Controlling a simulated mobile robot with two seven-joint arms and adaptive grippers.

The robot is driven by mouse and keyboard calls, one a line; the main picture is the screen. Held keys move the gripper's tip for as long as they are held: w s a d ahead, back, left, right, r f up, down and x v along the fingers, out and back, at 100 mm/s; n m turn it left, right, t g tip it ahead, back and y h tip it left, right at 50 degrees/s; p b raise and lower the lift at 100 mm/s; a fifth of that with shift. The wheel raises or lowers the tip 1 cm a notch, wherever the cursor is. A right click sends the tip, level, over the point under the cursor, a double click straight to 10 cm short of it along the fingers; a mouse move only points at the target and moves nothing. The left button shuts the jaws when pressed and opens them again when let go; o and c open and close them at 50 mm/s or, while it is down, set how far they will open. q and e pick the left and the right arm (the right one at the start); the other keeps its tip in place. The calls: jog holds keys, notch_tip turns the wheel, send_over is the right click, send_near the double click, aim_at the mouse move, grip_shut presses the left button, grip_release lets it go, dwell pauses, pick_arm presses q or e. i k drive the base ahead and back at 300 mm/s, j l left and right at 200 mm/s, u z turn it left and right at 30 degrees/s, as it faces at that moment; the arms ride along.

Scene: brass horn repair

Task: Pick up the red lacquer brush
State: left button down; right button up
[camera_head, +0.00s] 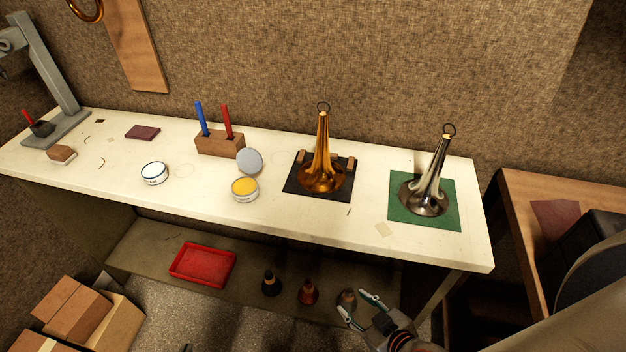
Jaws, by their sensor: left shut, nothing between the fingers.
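A red brush handle (227,121) stands upright in a wooden block (219,145) on the white bench, just right of a blue handle (201,119). Its lower end is hidden in the block. Only a small tip of my left gripper (187,348) shows at the bottom edge, below the bench and away from the block.
An open yellow tin (244,188) and its grey lid (249,161) are near the block. A white tin (154,172) lies left. A brass horn (322,160) and a silver horn (432,185) stand to the right. A red tray (203,265) sits on the lower shelf.

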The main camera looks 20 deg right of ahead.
aim_at(228, 124)
jog(key=i+j+z, duration=0.15)
jog(key=j+z, duration=1)
jog(key=i+j, duration=0.05)
jog(key=j, duration=0.05)
